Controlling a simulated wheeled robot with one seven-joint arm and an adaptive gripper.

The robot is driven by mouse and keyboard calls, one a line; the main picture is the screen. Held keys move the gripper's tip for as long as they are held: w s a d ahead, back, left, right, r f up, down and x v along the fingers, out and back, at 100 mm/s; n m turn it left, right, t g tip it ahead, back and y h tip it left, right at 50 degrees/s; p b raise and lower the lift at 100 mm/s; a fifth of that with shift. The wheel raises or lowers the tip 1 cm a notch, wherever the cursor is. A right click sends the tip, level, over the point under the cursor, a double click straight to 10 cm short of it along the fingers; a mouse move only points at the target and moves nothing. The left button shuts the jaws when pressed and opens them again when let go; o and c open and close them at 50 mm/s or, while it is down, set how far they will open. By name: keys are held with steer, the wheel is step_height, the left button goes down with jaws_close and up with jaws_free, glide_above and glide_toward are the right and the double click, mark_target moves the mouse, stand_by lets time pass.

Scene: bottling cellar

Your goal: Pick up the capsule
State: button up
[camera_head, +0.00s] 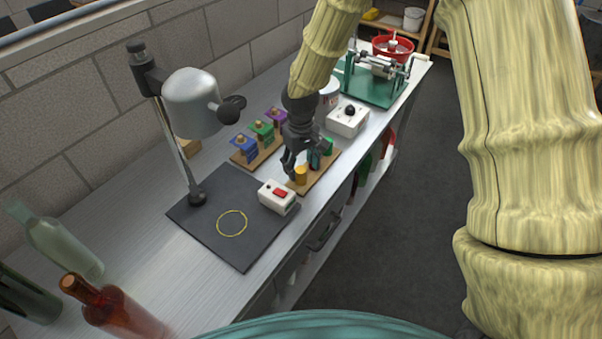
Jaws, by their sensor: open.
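A small gold-yellow cylinder (301,175), which looks like a capsule, stands at the near end of a wooden strip (322,174) on the metal bench. A teal-green piece (326,147) shows behind it on the same strip, partly covered by my gripper. My dark gripper (302,164) points down over this strip, fingers apart, with its tips close to the gold capsule. I cannot tell whether a finger touches it. The gripper hides part of the strip and whatever stands in its middle.
Another wooden strip holds blue (244,147), green (262,131) and purple (277,117) pieces. A white box with a red switch (278,195) stands close by on a black mat (212,250). A lamp (190,103) rises at left. A white box with a black knob (347,120) stands behind.

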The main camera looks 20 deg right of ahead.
mark_target(302, 170)
steer(key=shift+w+d+f+p, duration=0.15)
steer(key=shift+f+p, duration=0.75)
steer(key=shift+f, duration=1.65)
steer(key=shift+c, duration=0.4)
steer(key=c, duration=0.7)
